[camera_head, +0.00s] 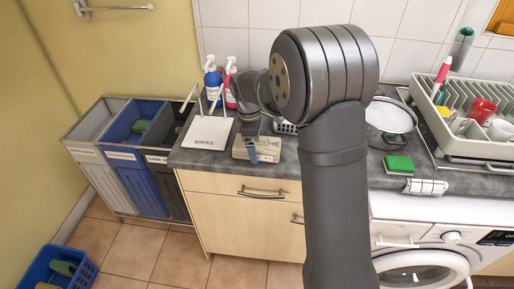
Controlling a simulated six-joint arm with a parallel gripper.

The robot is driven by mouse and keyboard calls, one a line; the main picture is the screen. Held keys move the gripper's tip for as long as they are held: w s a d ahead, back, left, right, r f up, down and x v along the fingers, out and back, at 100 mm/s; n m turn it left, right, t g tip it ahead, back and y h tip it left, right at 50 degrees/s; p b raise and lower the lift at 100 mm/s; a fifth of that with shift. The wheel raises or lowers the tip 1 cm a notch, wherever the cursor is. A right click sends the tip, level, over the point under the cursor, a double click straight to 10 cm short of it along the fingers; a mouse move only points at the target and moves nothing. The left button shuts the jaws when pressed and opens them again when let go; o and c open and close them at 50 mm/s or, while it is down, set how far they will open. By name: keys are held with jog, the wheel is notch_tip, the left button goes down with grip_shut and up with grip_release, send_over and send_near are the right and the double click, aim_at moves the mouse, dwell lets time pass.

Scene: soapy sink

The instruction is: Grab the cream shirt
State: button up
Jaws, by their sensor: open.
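I cannot make out a cream shirt for certain. A small pale piece of cloth (46,286) shows at the bottom edge of the picture, in the blue basket (84,276) on the floor at the lower left; it is cut off, so I cannot tell what it is. My gripper (252,152) points down over the left part of the counter, by a pale labelled block. It is open, and I see no cloth in it. My own arm hides part of the counter and the wall behind.
Grey, blue (133,176) and dark bins stand left of the counter (191,160). A white labelled board (208,132), bottles (212,82), a round basin (390,119), a green sponge (399,164) and a dish rack (462,147) stand on it. The tiled floor (135,254) is clear beside the basket.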

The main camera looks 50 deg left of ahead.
jog(key=shift+f, duration=0.6)
jog(key=c, duration=1.2)
jog(key=shift+o, duration=0.2)
jog(key=shift+r, duration=0.15)
